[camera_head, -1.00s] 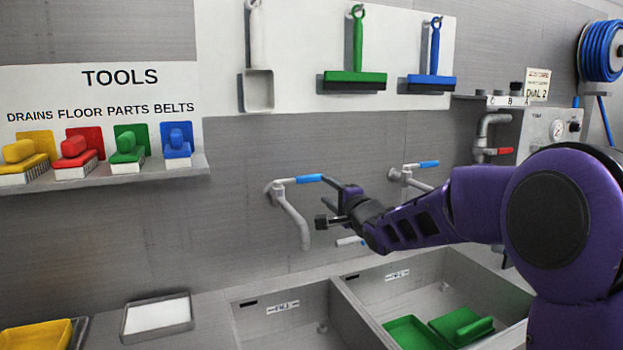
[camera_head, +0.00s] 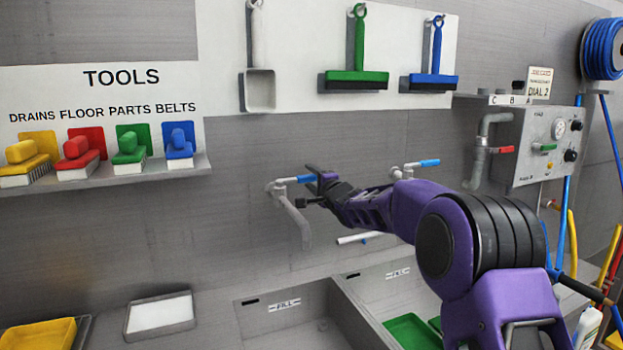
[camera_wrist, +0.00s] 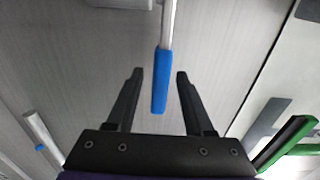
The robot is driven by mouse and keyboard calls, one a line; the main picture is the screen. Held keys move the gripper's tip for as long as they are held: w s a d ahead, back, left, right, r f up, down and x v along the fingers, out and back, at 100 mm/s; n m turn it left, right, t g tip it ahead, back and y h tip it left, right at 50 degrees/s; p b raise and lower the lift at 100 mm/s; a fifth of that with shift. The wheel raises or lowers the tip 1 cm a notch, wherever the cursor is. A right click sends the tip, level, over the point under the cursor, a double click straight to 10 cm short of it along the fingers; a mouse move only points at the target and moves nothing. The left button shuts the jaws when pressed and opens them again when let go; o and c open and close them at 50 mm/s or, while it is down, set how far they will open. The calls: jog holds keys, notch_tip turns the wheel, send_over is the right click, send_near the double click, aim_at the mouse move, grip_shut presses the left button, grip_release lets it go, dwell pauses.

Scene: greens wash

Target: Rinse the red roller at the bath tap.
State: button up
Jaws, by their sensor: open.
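My gripper (camera_head: 308,184) is open and empty at the left tap (camera_head: 288,205) on the back wall. The tap's blue lever (camera_head: 305,179) is beside the fingertips. In the wrist view the lever (camera_wrist: 160,82) shows between the two open fingers, with a gap on each side; I cannot tell its depth between them. The spout points down above the left basin (camera_head: 285,318), which is labelled FILL. A second tap with a blue lever (camera_head: 429,162) is to the right. I see no red roller in either view; my arm hides part of the basins.
A shelf (camera_head: 110,178) at left holds yellow, red, green and blue brushes. Green and blue squeegees hang above. A white tray (camera_head: 160,314) and a yellow tray (camera_head: 38,338) lie on the counter. A green tray (camera_head: 412,332) lies in the right basin. A control panel stands at right.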

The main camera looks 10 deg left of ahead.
grip_shut()
dwell(1.4)
